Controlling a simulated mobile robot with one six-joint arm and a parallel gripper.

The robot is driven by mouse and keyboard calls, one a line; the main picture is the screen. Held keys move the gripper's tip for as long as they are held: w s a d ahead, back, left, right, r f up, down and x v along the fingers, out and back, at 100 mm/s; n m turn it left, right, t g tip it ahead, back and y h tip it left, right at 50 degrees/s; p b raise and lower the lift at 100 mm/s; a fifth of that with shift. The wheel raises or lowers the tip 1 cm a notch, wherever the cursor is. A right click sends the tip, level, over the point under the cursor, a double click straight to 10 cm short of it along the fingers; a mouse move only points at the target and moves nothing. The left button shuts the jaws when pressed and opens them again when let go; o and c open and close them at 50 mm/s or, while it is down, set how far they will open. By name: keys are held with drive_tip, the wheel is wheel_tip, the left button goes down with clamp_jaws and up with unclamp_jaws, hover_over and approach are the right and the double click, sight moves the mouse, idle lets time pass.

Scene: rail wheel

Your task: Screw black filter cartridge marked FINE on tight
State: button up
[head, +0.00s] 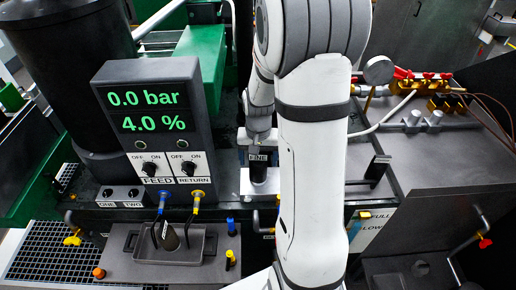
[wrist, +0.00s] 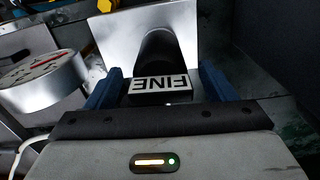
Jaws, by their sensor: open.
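The black filter cartridge (wrist: 158,52) carries a white FINE label, upside down in the wrist view, in front of a bright metal plate (wrist: 120,36). In the head view the small FINE label (head: 258,158) shows just left of my big white arm link. My gripper (wrist: 160,86) is open, with one blue finger on each side of the cartridge. There appears to be a gap at each finger. In the head view my gripper (head: 257,140) is small and partly hidden by my arm. How far the cartridge is screwed in cannot be told.
A control box (head: 152,125) reads 0.0 bar and 4.0 %, with FEED and RETURN knobs. A grey tray (head: 170,245) stands below it. A round gauge (wrist: 42,82) lies left of my gripper in the wrist view. Brass valves with red handles (head: 420,77) sit at right.

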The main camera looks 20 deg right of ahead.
drive_tip(key=shift+f, duration=0.55)
drive_tip(key=c, duration=1.2)
drive_tip(key=m, duration=0.3)
drive_tip(key=shift+m, duration=1.4)
